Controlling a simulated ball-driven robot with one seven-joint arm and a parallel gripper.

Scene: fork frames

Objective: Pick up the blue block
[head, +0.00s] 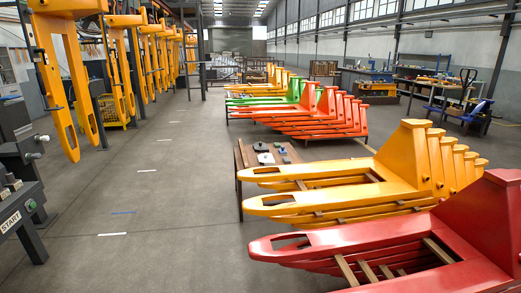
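I cannot make out a clear blue block in the head view. A low brown table (243,156) stands in mid-view, partly hidden by the yellow forks in front of it. My gripper is not in view.
Red forks (450,240) and yellow forks (350,180) fill the right foreground. More red forks (310,118) stand behind the table. The grey floor aisle (165,200) is open.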

